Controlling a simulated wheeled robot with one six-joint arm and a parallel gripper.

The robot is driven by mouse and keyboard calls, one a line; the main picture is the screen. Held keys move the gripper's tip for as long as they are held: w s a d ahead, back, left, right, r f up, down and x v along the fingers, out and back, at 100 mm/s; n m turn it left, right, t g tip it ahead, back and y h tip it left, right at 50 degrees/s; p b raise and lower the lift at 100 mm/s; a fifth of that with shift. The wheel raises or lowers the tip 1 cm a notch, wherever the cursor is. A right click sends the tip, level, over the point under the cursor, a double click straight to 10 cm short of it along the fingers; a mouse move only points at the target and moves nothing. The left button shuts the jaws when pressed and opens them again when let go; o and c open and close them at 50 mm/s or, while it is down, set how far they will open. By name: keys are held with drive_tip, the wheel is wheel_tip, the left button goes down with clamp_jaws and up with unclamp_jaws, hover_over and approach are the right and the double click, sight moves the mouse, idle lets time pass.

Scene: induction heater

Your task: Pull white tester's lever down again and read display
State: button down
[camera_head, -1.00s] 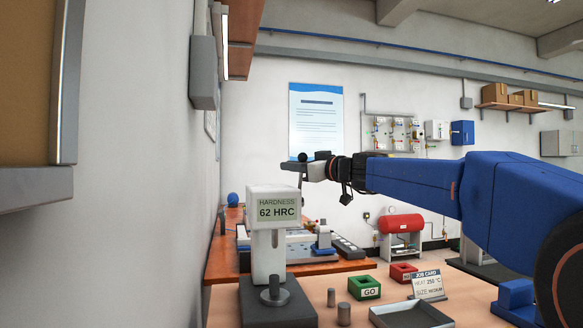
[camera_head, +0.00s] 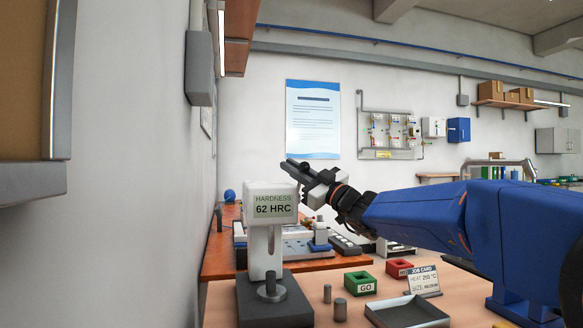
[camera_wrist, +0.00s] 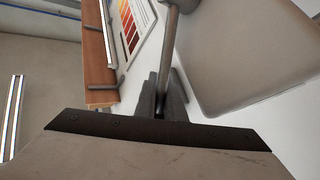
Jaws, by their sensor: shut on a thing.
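The white tester (camera_head: 257,245) stands upright on a dark grey base at the front left of the bench. Its display (camera_head: 274,205) reads "HARDNESS 62 HRC". A dark steel cylinder (camera_head: 270,287) is on its anvil under the white head. My gripper (camera_head: 303,176) is at the upper right of the tester's head, tilted with its fingers up and to the left. In the wrist view my gripper (camera_wrist: 164,90) is shut on the lever (camera_wrist: 171,35), a grey rod running between the fingers. In the head view the gripper largely hides the lever.
Two loose cylinders (camera_head: 340,309) stand right of the tester. A green GO bin (camera_head: 359,283), a red bin (camera_head: 397,268), a job card (camera_head: 422,281) and a grey tray (camera_head: 408,313) lie further right. A wall (camera_head: 120,230) is close on the left.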

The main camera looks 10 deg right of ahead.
drive_tip(key=shift+s, duration=0.15)
idle(0.4)
drive_tip(key=c, duration=1.8)
unclamp_jaws()
drive_tip(key=shift+f, duration=0.1)
drive_tip(key=shift+c, duration=0.2)
